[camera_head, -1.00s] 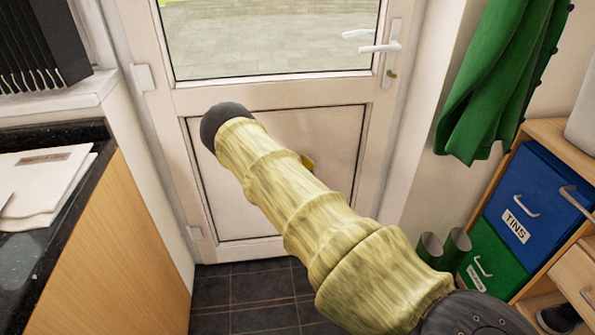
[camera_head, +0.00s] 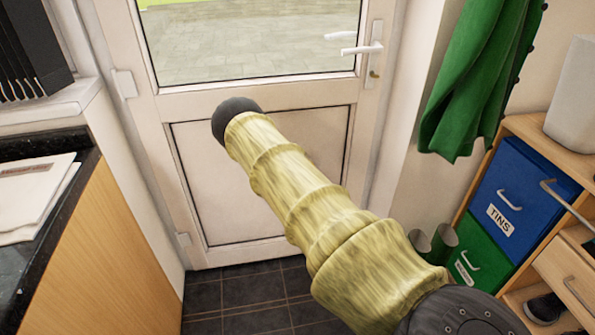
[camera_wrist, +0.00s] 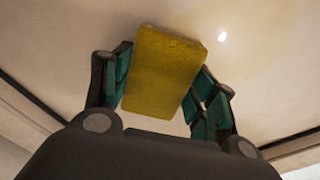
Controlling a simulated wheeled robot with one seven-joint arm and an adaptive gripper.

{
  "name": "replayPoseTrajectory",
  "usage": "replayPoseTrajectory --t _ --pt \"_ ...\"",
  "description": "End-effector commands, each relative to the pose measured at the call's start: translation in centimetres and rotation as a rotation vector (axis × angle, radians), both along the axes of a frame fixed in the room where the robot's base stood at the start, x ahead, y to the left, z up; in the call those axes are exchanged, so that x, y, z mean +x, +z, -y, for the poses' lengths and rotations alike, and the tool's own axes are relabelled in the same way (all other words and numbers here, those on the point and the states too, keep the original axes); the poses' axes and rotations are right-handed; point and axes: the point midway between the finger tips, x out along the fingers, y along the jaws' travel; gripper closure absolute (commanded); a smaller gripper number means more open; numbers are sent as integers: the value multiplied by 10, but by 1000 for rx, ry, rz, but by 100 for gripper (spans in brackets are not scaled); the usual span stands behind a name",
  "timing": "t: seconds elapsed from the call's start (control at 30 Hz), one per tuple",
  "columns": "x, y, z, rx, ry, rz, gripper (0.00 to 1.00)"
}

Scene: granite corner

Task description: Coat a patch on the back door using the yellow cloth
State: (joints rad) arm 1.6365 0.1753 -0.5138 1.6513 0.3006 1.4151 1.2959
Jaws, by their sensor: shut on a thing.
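The white back door (camera_head: 230,205) stands ahead in the head view, with a glass pane above and a plain lower panel. In the wrist view the yellow cloth (camera_wrist: 162,75), a flat folded block, sits between the two fingers of my gripper (camera_wrist: 160,90), which is shut on it. A pale door surface (camera_wrist: 265,75) fills the background there, with a small bright spot right of the cloth. I cannot tell whether the cloth touches the door. In the head view my sleeved arm hides the gripper and the cloth.
A dark worktop (camera_head: 20,265) on a wooden cabinet stands at the left with papers (camera_head: 30,200) on it. At the right are a green garment (camera_head: 480,85), a wooden shelf unit (camera_head: 528,130) with a blue bin (camera_head: 525,185), and green boots (camera_head: 443,243). Dark floor tiles (camera_head: 240,295) are clear before the door.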

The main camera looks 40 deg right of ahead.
Motion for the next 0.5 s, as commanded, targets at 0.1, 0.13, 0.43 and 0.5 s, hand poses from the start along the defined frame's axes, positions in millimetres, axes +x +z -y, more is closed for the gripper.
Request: replayPoseTrajectory --t 0.1,0.13,0.43,0.5 --pt "-2 0 3 0 -1 1 62" --pt "-2 1 3 0 0 0 62" --pt "-1 18 4 0 -1 1 62" --pt "-1 23 4 0 -1 1 62"
